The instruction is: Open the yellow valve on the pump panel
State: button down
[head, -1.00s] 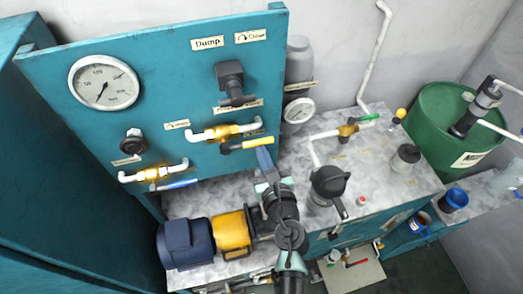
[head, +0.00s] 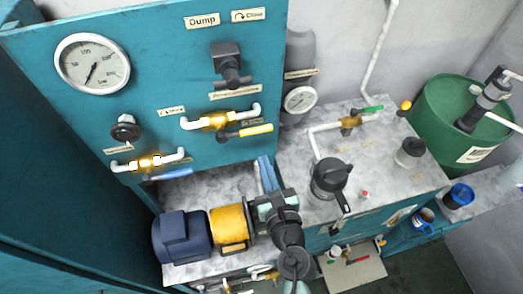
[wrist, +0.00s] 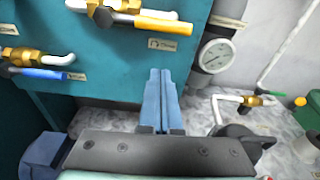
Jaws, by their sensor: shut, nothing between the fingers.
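The yellow valve has a yellow-tipped lever (head: 256,130) and a brass body (head: 217,121) with white pipe ends on the teal pump panel (head: 160,60). Its lever lies nearly level, roughly along the pipe. My gripper (head: 266,170) has blue fingers, shut together and empty. It is below the lever's right end in the head view, apart from it. The closed fingers also show in the wrist view (wrist: 161,95), in front of the panel's lower right area.
A blue-handled valve (head: 168,174) sits lower left on the panel. A blue motor with a yellow coupling (head: 230,228) stands on the bench under my arm. A black-capped filter (head: 331,177), a gauge (head: 300,100) and a green drum (head: 455,125) are to the right.

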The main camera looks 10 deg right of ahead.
jog(key=shift+s+r, duration=0.15)
jog(key=shift+s, duration=0.85)
jog(key=shift+s+r, duration=0.15)
jog(key=shift+s, duration=0.85)
jog(key=w+d+r+m+t+h+b, duration=0.15)
jog(key=r+m+t+h, duration=0.25)
jog(key=r+m, duration=1)
jog(key=w+a+r+m+t+h+b, duration=0.15)
jog(key=r+m+t+h, duration=0.45)
jog(key=r, duration=1.4)
jog(key=s+a+r+m+y, duration=0.2)
jog(key=a+r+m+y, duration=0.1)
jog(key=r+m, duration=0.2)
jog(key=s+a+r+m+y+b, duration=0.1)
jog(key=s+a+r+m+y, duration=0.2)
jog(key=r+m, duration=0.3)
jog(key=s+a+r+m+t+y+b, duration=0.1)
jog(key=s+a+r+m+y, duration=0.1)
jog(key=a+r+m+y, duration=0.2)
notch_tip(320, 180, up, 3)
jog(key=shift+s+r+m, duration=0.1)
jog(key=shift+s+m, duration=0.2)
jog(key=shift+m, duration=0.5)
jog(key=shift+d, duration=0.1)
